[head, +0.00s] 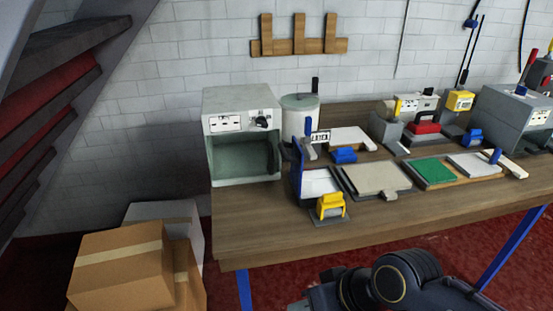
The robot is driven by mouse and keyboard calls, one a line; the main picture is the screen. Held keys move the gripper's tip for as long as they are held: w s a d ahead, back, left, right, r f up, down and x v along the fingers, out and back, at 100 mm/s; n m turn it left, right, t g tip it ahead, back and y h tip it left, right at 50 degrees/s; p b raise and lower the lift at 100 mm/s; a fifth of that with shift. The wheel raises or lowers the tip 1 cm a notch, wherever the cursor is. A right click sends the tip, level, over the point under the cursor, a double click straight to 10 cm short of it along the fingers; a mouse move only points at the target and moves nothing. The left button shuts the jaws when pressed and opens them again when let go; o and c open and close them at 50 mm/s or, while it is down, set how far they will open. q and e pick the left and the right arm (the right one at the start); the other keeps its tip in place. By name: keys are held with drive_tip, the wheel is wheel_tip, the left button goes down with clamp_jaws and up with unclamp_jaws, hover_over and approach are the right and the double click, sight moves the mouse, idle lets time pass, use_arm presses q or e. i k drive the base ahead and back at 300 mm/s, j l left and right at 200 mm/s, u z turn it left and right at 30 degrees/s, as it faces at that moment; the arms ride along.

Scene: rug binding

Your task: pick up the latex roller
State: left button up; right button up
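I cannot tell for certain which item in the head view is the latex roller. Small tools lie on the wooden workbench (240,227). One is a yellow piece (330,204) on a dark pad near the front edge. A blue-handled piece (495,156) sits at the right, by a pale block. A blue block (344,156) lies in front of a white slab. One of my dark arms crosses the lower right, below the bench front. Its end is cut off at the bottom edge, so no gripper fingers show. My other arm is out of view.
A grey open-fronted cabinet (240,110) and a pale canister (300,128) stand at the bench's left back. Flat trays (372,180) and a green panel (434,170) fill the middle. Cardboard boxes (123,264) stand on the floor at left. The bench's front left is bare.

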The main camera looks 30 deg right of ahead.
sight(331, 205)
drive_tip(key=z, duration=1.4)
